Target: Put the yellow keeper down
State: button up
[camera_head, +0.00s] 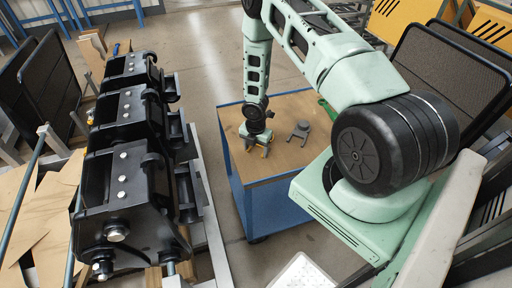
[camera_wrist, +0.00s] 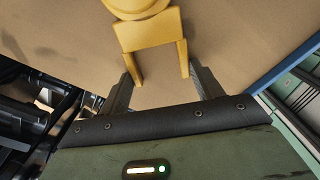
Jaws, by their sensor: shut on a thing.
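The yellow keeper (camera_wrist: 150,33) is a fork-shaped piece with two legs and a rounded end. In the wrist view it lies between the two fingers of my gripper (camera_wrist: 161,72), its legs pointing back toward the palm. My gripper is shut on it. In the head view my gripper (camera_head: 257,146) is low over the wooden top of the blue table (camera_head: 285,165), near its left edge. I cannot tell whether the keeper touches the tabletop.
A grey fork-shaped piece (camera_head: 300,130) lies on the tabletop just right of my gripper. A rack of black couplers (camera_head: 125,175) stands to the left, across a strip of floor. The front part of the tabletop is clear.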

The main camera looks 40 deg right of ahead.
jog(key=o, duration=1.1)
notch_tip(320, 180, up, 11)
jog(key=s+a+r+m, duration=0.2)
jog(key=a+r+m, duration=0.4)
jog(key=a+r, duration=1.1)
jog(key=s+a+r+m, duration=0.2)
jog(key=s+a+r, duration=0.1)
jog(key=s+a, duration=0.2)
jog(key=s+a+r+m, duration=0.3)
jog(key=s+a+r, duration=0.1)
jog(key=s, duration=0.5)
jog(key=s+a+r+m, duration=0.3)
jog(key=s+a, duration=0.3)
jog(key=s, duration=0.1)
jog(key=shift+a+r+y+b, duration=0.1)
jog(key=shift+r+y+b, duration=0.2)
jog(key=shift+r+b, duration=0.05)
